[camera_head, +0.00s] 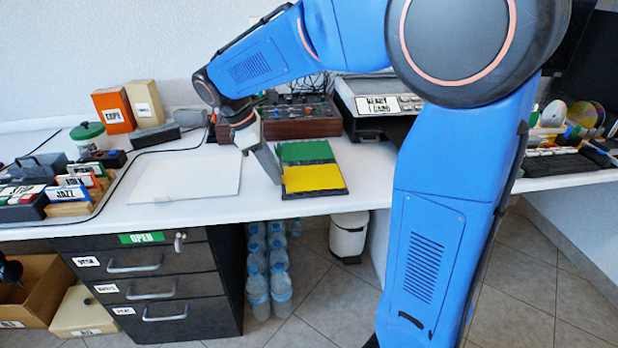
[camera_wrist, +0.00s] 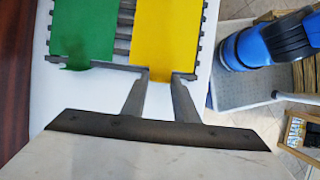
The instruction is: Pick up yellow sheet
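The yellow sheet (camera_head: 314,178) lies flat on the front half of a dark tray with a notched rim (camera_head: 318,193). In the wrist view the yellow sheet (camera_wrist: 165,35) is at top centre, with its near edge at my fingertips. My gripper (camera_head: 279,180) reaches down at the tray's left side. In the wrist view my gripper (camera_wrist: 161,80) has its two fingers apart, with a narrow gap between the tips. A small yellow part of the sheet's edge shows in that gap; I cannot tell whether the fingers touch it.
A green sheet (camera_head: 306,152) lies behind the yellow one, also in the wrist view (camera_wrist: 82,35). A white board (camera_head: 185,177) lies to the left on the white table. A dark-red control box (camera_head: 300,120) and a grey labelled machine (camera_head: 378,104) stand behind.

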